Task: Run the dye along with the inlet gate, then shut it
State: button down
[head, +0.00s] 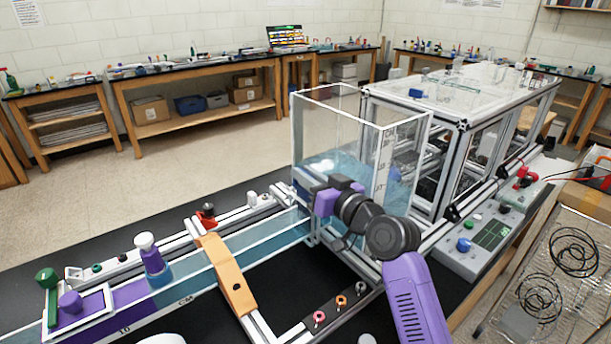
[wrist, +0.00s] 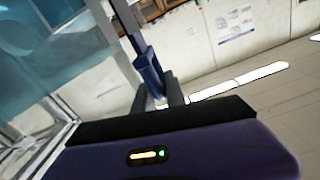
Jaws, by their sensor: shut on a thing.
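My gripper (head: 325,201) is at the near left corner of the clear water tank (head: 340,115), beside the head of the flume. In the wrist view its dark fingers (wrist: 158,92) are shut on a dark blue handle (wrist: 149,72) on a thin upright rod, seemingly the inlet gate's. The gate plate itself is hidden in the head view by my gripper and arm. The flume channel (head: 190,287) holds pale blue water toward the tank. Purple dye (head: 115,295) fills its left part. The tank holds shallow blue water.
An orange bridge piece (head: 226,272) crosses the flume. A purple holder with a white knob (head: 146,242) and a green-knobbed part (head: 47,280) stand at the left. Small coloured knobs (head: 341,301) line the front rail. A control box (head: 478,240) is at the right.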

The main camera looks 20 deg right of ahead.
jog(key=shift+a+f+b, duration=0.15)
jog(key=shift+f+b, duration=1.15)
jog(key=c, duration=1.4)
grip_release()
jog(key=shift+s+r, duration=0.1)
jog(key=b+v, duration=0.1)
jog(key=v, duration=0.6)
jog(key=shift+s+d, duration=0.2)
jog(key=shift+s, duration=0.1)
jog(key=shift+s, duration=0.1)
